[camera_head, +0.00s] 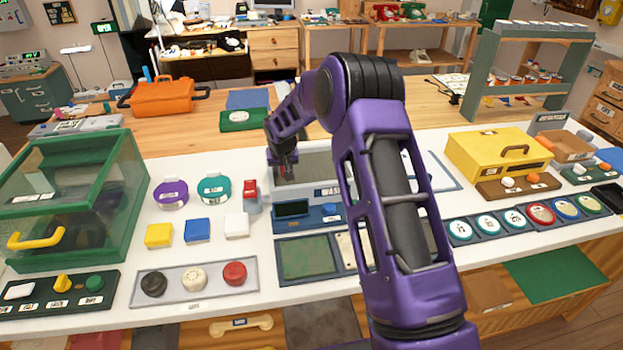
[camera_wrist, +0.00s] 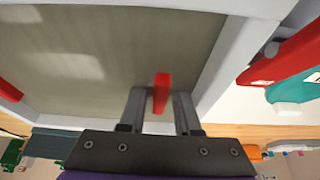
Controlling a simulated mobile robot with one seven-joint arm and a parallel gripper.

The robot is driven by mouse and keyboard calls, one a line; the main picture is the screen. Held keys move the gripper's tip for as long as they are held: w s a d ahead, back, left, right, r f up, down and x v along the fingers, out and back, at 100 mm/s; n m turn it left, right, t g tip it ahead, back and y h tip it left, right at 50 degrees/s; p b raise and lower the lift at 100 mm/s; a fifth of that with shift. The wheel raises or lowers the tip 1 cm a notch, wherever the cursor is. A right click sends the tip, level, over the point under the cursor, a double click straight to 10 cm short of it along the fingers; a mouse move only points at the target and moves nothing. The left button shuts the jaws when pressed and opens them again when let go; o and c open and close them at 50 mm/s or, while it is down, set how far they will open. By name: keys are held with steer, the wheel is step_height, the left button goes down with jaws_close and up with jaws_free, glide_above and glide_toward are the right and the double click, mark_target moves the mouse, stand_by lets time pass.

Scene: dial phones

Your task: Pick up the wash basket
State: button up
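The wash station (camera_head: 327,191) is a pale grey box with a label reading WASH, in the middle of the white counter. In the wrist view a pale-rimmed bin (camera_wrist: 215,75) with a grey-brown floor fills much of the picture. I cannot tell whether this is the wash basket or the tank around it. My gripper (camera_wrist: 160,112) is open, its two fingers on either side of an upright red tab (camera_wrist: 161,90), with small gaps showing. A second red piece (camera_wrist: 8,90) shows at the left edge. In the head view my gripper (camera_head: 288,172) is low at the station's left side, partly hidden by my arm.
A red-topped bottle (camera_head: 250,195) stands close left of the station. Purple (camera_head: 171,194) and teal (camera_head: 214,189) round pieces lie farther left, near a green glass cabinet (camera_head: 75,195). A yellow box (camera_head: 498,153) stands to the right. A dark blue panel (camera_head: 300,222) lies in front.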

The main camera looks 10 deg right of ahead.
steer(key=shift+c, duration=0.2)
jaws_close()
stand_by(1.2)
